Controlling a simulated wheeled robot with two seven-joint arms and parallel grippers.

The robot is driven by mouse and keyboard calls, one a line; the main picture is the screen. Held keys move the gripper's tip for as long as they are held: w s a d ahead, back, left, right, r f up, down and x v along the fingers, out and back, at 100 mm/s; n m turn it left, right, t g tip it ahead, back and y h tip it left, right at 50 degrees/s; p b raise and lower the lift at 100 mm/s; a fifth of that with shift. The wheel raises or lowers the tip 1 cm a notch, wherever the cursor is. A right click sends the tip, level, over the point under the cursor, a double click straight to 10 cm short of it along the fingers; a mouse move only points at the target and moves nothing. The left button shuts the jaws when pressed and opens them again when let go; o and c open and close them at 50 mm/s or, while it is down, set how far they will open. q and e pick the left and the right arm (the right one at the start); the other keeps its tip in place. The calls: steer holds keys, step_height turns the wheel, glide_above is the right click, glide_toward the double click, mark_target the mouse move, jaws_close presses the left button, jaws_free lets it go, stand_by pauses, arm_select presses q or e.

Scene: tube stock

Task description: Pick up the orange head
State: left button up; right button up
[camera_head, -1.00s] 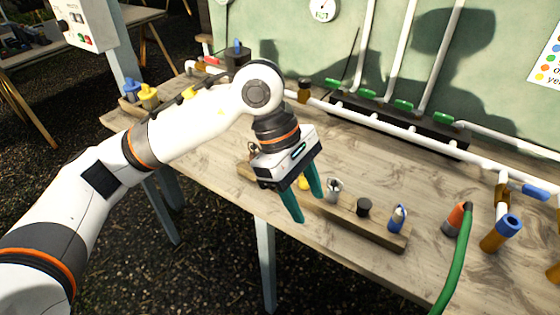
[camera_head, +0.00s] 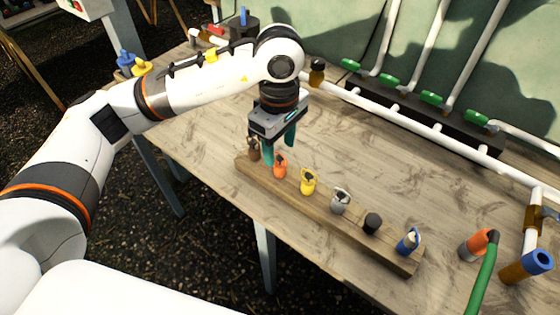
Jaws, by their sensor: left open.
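The orange head (camera_head: 280,168) stands in a wooden rack (camera_head: 340,222) along the front of the table, between a brown head (camera_head: 254,150) on its left and a yellow head (camera_head: 308,183) on its right. My left gripper (camera_head: 279,152) is open, pointing down, with its green fingers just above and behind the orange head. I cannot tell whether the fingers touch it. The brown head is partly hidden by a finger. My right gripper is not in view.
Further right in the rack are a grey head (camera_head: 340,202), a black head (camera_head: 372,222) and a blue head (camera_head: 408,242). White pipes with green fittings (camera_head: 390,80) run along the back. The table's middle is clear.

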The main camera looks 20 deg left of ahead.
mark_target(279, 153)
arm_select(q)
steer(key=shift+w+f, duration=0.1)
steer(key=shift+f, duration=0.55)
step_height(279, 153, down, 4)
steer(key=shift+r+p, duration=0.2)
steer(key=shift+p, duration=0.5)
steer(key=shift+w+f, duration=0.1)
steer(key=shift+f, duration=0.45)
steer(key=c, duration=1)
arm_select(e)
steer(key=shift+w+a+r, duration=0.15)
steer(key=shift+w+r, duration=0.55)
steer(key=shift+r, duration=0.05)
